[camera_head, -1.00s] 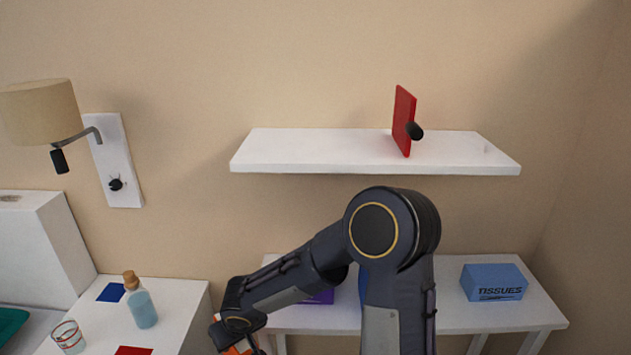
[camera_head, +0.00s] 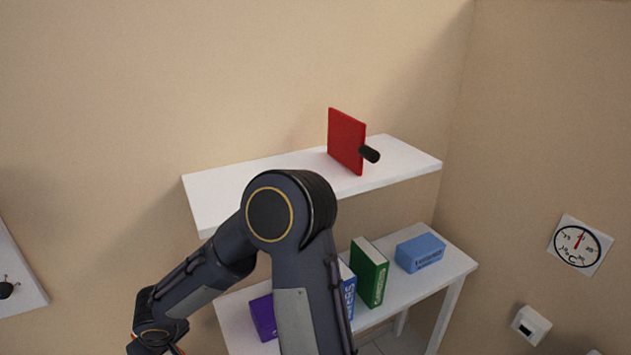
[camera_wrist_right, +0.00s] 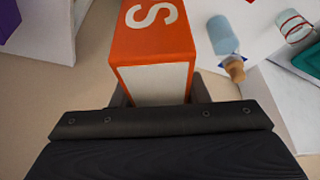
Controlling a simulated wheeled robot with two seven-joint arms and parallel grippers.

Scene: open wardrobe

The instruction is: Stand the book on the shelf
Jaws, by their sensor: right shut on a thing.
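An orange book (camera_wrist_right: 150,45) with a white letter and pale page edges is held in my right gripper (camera_wrist_right: 160,93). The two dark fingers are closed on its near end. In the head view my right arm bends down to the lower left, and only a sliver of orange shows at the bottom edge. A white wall shelf (camera_head: 240,180) carries an upright red panel (camera_head: 345,140) with a black knob (camera_head: 369,154). The shelf's left part is bare; my arm hides some of its front edge. My left gripper is out of view.
A lower white shelf table (camera_head: 400,285) holds a purple book (camera_head: 263,317), a blue book (camera_head: 348,287), a green book (camera_head: 369,272) and a blue tissue box (camera_head: 420,252). The wrist view shows a bottle (camera_wrist_right: 222,35) and a glass (camera_wrist_right: 292,25). A dial (camera_head: 580,245) hangs right.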

